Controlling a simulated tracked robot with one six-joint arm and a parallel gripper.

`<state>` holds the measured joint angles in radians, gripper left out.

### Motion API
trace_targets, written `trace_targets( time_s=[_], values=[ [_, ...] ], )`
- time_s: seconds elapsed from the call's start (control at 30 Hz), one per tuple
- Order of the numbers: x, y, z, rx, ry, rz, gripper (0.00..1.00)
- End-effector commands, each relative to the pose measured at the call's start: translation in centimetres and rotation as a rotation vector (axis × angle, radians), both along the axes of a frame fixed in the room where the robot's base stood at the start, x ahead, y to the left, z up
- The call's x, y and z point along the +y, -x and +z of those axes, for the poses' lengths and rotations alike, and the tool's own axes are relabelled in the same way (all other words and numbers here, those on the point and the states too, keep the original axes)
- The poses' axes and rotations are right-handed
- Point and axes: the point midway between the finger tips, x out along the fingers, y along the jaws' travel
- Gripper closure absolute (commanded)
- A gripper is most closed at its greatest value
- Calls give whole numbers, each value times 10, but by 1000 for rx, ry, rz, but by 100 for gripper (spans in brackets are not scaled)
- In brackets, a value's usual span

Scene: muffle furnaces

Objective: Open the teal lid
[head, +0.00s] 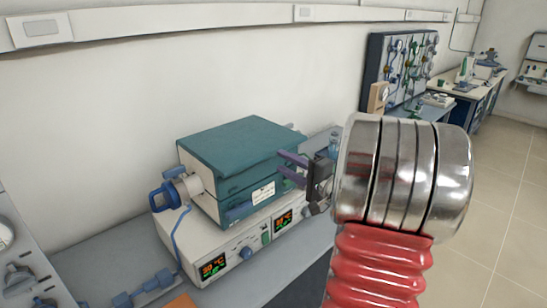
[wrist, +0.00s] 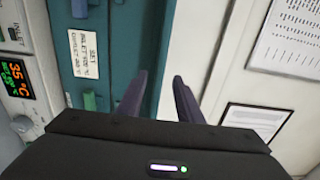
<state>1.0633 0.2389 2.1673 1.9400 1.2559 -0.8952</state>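The teal lid (head: 240,143) is the flat top of a teal box furnace (head: 238,196) and lies level and closed on its body. My gripper (head: 283,166) is at the right front corner of the lid, its two purple fingers open, one above the other. In the wrist view, which is turned sideways, the gap between the fingertips (wrist: 160,78) is empty and lines up with the lid's edge (wrist: 156,40). Whether the fingers touch the lid cannot be told. A small green part (wrist: 89,102) sits on the furnace front.
The furnace stands on a white control unit (head: 235,250) with lit displays. A blue-and-grey fitting (head: 175,192) sticks out at its left. The wall (head: 200,80) is close behind. A dark panel with tubing (head: 400,70) hangs at the back right. Above the lid is clear.

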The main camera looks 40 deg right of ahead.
Motion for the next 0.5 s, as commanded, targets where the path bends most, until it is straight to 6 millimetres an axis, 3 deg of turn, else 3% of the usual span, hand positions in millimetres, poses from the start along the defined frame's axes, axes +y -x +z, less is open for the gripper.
trace_targets(
  time_s=[0.3,0.5],
  values=[
    [2,-46,-1,1,-1,3,67],
    [2,-57,0,0,0,1,67]
  ],
)
